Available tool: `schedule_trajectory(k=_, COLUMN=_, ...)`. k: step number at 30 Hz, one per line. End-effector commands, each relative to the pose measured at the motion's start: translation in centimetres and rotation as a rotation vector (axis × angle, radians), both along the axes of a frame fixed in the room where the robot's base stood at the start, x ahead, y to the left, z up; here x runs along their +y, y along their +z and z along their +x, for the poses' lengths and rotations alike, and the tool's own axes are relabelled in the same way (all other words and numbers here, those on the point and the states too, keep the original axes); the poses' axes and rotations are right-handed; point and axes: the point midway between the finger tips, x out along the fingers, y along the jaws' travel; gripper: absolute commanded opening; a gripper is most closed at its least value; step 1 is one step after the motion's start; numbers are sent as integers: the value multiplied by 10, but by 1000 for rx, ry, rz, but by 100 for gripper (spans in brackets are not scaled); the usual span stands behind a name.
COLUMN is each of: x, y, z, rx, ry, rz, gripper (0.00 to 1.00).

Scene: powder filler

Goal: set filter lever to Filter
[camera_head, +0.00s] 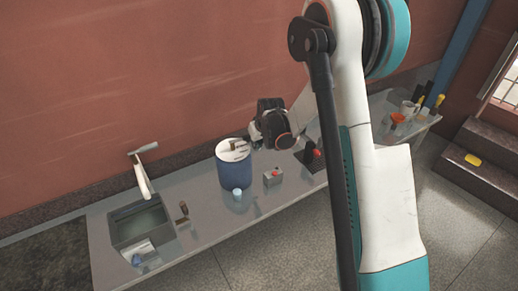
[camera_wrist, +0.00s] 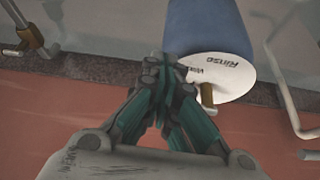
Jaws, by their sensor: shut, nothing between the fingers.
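A blue cylindrical container (camera_head: 233,173) with a white top stands on the bench left of my gripper (camera_head: 256,137) in the head view. In the wrist view the container (camera_wrist: 207,28) and its white top (camera_wrist: 235,78) are upper right of centre. The word "Rinse" reads upside down on the top, with other lettering partly hidden. A small brass-coloured lever (camera_wrist: 208,97) is at the top's edge, just right of my fingers. My gripper (camera_wrist: 165,68) is shut and empty, close beside the lever; I cannot tell whether they touch. No "Filter" label is legible.
A sink (camera_head: 140,222) with a white faucet (camera_head: 143,170) is at the bench's left. A blue cup (camera_head: 237,194) and a grey box with a red button (camera_head: 272,178) stand in front. A red wall is close behind.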

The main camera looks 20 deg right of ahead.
Motion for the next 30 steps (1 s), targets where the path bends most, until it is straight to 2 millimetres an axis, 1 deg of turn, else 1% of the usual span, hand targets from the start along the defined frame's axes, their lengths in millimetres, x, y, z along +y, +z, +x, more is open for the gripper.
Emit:
schedule_trajectory(k=11, x=0, y=1, z=2, rx=0, ry=0, rz=0, gripper=0)
schedule_trajectory(k=18, x=-3, y=3, z=22, rx=-1, ry=-1, rz=1, gripper=0)
schedule_trajectory(k=26, x=-3, y=4, z=23, rx=-6, ry=-1, rz=0, gripper=0)
schedule_trajectory(k=30, x=-3, y=2, z=21, rx=-6, ry=-1, rz=1, gripper=0)
